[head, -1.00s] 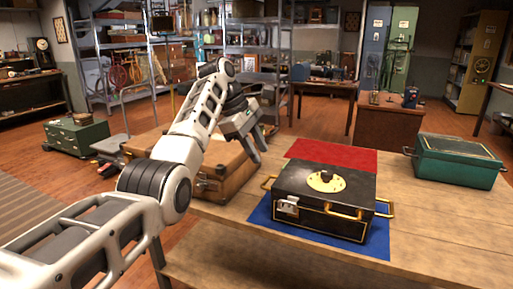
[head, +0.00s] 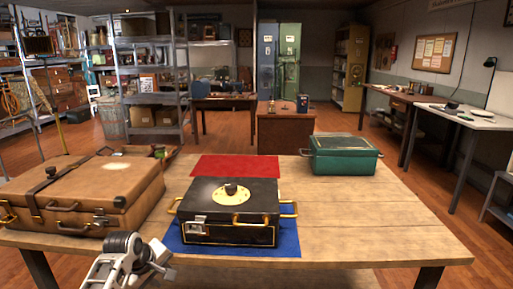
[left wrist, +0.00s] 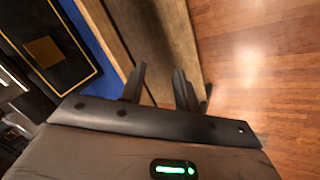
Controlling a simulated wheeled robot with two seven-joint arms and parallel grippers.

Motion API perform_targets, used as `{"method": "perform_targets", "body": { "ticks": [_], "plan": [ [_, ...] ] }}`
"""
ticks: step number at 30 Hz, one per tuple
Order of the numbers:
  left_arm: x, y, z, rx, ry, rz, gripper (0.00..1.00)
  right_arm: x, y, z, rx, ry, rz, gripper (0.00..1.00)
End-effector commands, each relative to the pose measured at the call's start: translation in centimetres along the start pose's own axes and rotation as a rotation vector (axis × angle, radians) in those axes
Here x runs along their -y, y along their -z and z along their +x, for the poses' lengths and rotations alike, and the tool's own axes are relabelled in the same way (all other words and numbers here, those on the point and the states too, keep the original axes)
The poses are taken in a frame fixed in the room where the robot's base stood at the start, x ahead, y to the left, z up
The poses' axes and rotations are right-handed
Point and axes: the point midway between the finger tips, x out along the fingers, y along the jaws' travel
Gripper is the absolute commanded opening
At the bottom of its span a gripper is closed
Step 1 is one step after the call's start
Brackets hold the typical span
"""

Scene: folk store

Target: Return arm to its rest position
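In the head view, only part of my left arm shows, low at the bottom left in front of the table's front edge. My left gripper (left wrist: 158,80) shows in the left wrist view, with its two dark fingers apart and nothing between them. It is near the wooden table edge (left wrist: 165,45), with floor beyond. The black box with gold trim (head: 230,211) stands on the blue mat (head: 287,240); a corner of the box (left wrist: 45,50) shows in the left wrist view, apart from the fingers. My right gripper is not in view.
A brown suitcase (head: 125,185) lies on the left of the wooden table (head: 390,230). A red mat (head: 235,167) lies behind the black box, and a green box (head: 343,160) stands at the back right. The table's right front is clear.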

Motion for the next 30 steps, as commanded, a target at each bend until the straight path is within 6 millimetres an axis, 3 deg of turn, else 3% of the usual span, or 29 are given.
{"method": "perform_targets", "body": {
  "ticks": [1,3,7,11,15,21,30],
  "plan": [
    [2.6,-2.3,1.7,-0.025,-0.007,0.094,0.32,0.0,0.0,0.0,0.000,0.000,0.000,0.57],
    [5.3,-5.0,3.1,-0.066,-0.029,0.230,0.32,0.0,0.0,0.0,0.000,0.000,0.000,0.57],
    [10.0,-10.5,4.0,-0.136,-0.081,0.481,0.32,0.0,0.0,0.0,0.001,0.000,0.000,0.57],
    [13.9,-16.4,2.7,-0.203,-0.144,0.719,0.32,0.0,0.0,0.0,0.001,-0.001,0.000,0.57],
    [16.6,-21.8,-0.5,-0.276,-0.214,0.927,0.32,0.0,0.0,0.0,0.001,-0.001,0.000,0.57],
    [18.1,-25.8,-4.4,-0.356,-0.276,1.087,0.32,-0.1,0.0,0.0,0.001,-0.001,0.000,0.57],
    [18.2,-26.4,-5.3,-0.377,-0.287,1.120,0.32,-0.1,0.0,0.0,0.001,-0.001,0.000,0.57]
  ]
}}
